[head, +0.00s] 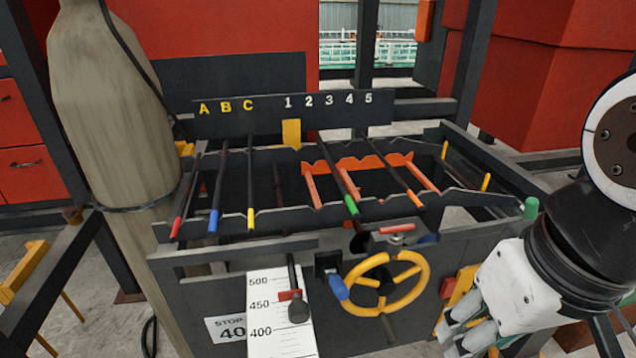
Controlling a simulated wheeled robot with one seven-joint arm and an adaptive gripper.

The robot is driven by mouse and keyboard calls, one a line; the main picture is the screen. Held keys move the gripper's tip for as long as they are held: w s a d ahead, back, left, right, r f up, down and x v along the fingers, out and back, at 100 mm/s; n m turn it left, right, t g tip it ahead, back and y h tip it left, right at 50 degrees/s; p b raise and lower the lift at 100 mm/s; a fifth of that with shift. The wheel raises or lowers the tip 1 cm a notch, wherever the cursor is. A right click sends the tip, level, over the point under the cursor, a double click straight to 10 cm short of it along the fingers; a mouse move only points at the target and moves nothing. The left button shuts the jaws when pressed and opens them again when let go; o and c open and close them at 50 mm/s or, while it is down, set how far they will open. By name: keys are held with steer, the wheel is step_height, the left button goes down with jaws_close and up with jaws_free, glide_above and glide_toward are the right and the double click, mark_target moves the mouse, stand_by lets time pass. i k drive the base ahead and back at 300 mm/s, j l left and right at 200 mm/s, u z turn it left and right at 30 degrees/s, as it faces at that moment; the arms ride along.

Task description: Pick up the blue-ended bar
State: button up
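The blue-ended bar (217,185) is a thin dark rod with a blue near end. It lies across the notched dark rack (290,218) in the head view, sloping from the lettered board at the back to the front rail. It sits between a red-ended bar (187,195) on its left and a yellow-ended bar (250,180) on its right. My gripper (462,336) is at the lower right, well away from the blue-ended bar and beyond the yellow handwheel. Its fingers are partly cut off by the picture edge, and their opening is unclear.
A green-ended bar (338,175) and an orange-ended bar (398,178) lie farther right, near an orange frame (311,185). A board (270,118) marked A B C and 1 to 5 stands behind. A yellow handwheel (424,275) is in front; a wrapped column (115,110) stands left.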

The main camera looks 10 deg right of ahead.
mark_target(212, 229)
steer(key=j+u, duration=0.1)
steer(key=j, duration=1.4)
steer(key=i, duration=0.05)
